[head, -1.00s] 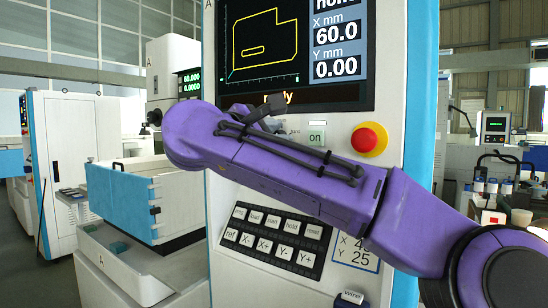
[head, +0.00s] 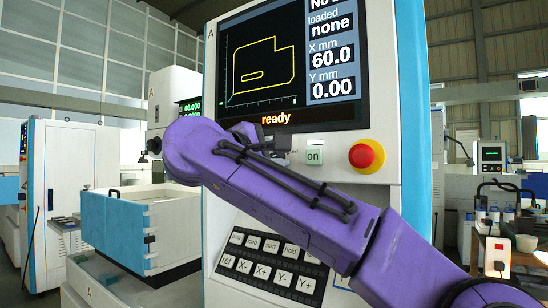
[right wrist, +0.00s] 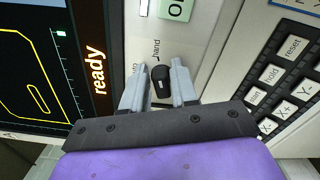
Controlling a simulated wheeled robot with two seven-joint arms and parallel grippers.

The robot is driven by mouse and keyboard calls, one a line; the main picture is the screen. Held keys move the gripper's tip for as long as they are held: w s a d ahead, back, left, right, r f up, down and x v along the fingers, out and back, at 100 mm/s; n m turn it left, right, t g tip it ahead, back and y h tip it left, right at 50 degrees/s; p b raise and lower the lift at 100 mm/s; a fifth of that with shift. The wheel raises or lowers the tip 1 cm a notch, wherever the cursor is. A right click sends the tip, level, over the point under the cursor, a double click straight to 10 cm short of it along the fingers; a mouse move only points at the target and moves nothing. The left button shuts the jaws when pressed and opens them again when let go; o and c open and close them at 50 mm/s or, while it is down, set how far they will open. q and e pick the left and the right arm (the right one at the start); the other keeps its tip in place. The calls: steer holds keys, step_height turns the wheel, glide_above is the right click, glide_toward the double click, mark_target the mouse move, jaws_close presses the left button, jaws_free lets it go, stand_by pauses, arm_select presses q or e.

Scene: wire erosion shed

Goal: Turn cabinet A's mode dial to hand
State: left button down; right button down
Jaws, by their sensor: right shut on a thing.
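Cabinet A (head: 213,80) stands in front of me with its screen and panel. The black mode dial (right wrist: 160,80) shows in the right wrist view, with the word "hand" printed beside it and a partly covered label near my finger. My right gripper (right wrist: 159,76) has its two grey fingers on either side of the dial and is shut on it. I cannot clearly tell where the dial points. In the head view my purple right arm covers the dial, and the dark right gripper (head: 268,143) shows at the panel just below the screen. My left gripper is not in view.
The screen (head: 265,70) reads "ready" and "loaded none". A green-white "on" button (head: 314,157) and a red stop button (head: 366,155) sit right of the gripper. A keypad (head: 270,262) lies below my arm. A blue-fronted tank (head: 110,222) stands at left.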

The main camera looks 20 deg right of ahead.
steer(key=shift+f, duration=0.1)
steer(key=c, duration=1.1)
jaws_free()
steer(key=shift+o, duration=0.2)
steer(key=shift+s, duration=0.2)
steer(key=shift+s+a, duration=0.15)
steer(key=shift+a, duration=0.15)
steer(key=b+v, duration=0.1)
steer(key=v, duration=0.9)
steer(key=shift+b, duration=0.3)
steer(key=shift+d, duration=0.1)
